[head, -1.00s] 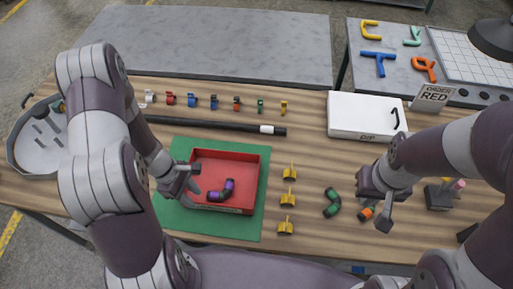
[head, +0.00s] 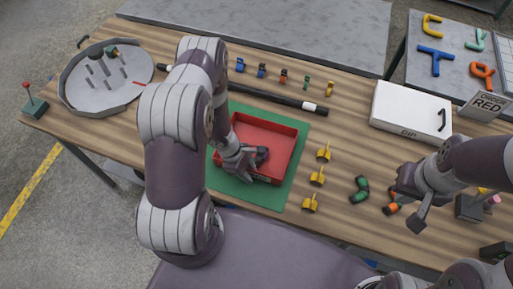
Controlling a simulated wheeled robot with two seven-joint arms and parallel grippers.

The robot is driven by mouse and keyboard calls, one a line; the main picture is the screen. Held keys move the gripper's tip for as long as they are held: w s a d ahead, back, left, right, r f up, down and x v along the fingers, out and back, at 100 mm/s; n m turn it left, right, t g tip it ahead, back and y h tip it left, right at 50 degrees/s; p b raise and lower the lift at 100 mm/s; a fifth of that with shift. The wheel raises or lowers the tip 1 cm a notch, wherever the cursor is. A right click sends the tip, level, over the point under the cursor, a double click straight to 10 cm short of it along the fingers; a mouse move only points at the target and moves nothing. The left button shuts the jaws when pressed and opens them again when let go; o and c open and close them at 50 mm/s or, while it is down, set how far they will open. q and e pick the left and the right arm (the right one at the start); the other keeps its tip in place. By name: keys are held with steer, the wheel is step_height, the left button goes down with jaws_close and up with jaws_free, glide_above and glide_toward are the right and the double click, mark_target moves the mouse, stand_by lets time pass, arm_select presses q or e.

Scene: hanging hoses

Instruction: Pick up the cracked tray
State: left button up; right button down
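A red open-topped tray (head: 283,147) sits on a green mat (head: 290,192) on the wooden table. I cannot make out a crack in it at this size. The gripper hides the hose piece inside the tray. My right gripper (head: 411,203) is open and empty at the right, above an orange-tipped piece (head: 392,209).
Yellow clips (head: 317,178) stand right of the mat, beside a green-and-black hose piece (head: 360,190). A black bar (head: 262,94) lies behind the tray. A white box (head: 410,108) stands at the back right, a round grey tray (head: 105,85) at the left.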

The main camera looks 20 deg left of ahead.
arm_select(q)
steer(key=shift+w, duration=0.2)
steer(key=c, duration=0.5)
steer(key=shift+s, duration=0.1)
jaws_close()
